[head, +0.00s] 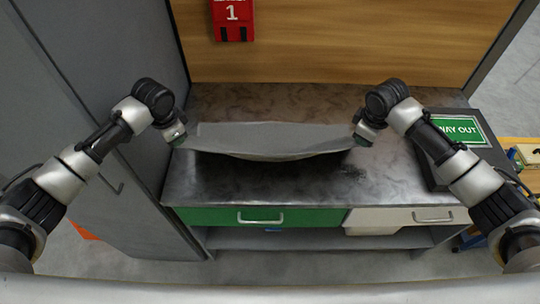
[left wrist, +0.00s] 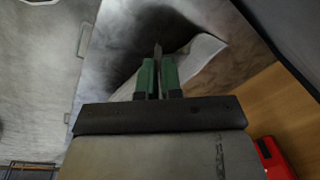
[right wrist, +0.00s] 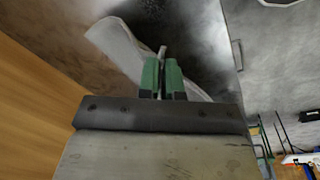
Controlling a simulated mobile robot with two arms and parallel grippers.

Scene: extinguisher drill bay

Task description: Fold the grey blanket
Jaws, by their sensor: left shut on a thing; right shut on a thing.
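The grey blanket (head: 270,138) hangs stretched between my two grippers above the dark metal bench top, its middle sagging. A shadow lies on the bench under its front edge. My left gripper (head: 178,138) is shut on the blanket's left end; in the left wrist view the green fingers (left wrist: 158,75) pinch the cloth (left wrist: 205,55). My right gripper (head: 360,138) is shut on the blanket's right end; in the right wrist view its green fingers (right wrist: 162,75) pinch the cloth (right wrist: 118,45). I cannot tell how many layers are held.
The bench top (head: 300,185) is bare in front of the blanket. A green WAY OUT sign (head: 462,131) on a dark case is at the right end. A grey cabinet (head: 110,60) stands at left. A red pouch marked 1 (head: 232,18) hangs on the wooden back panel.

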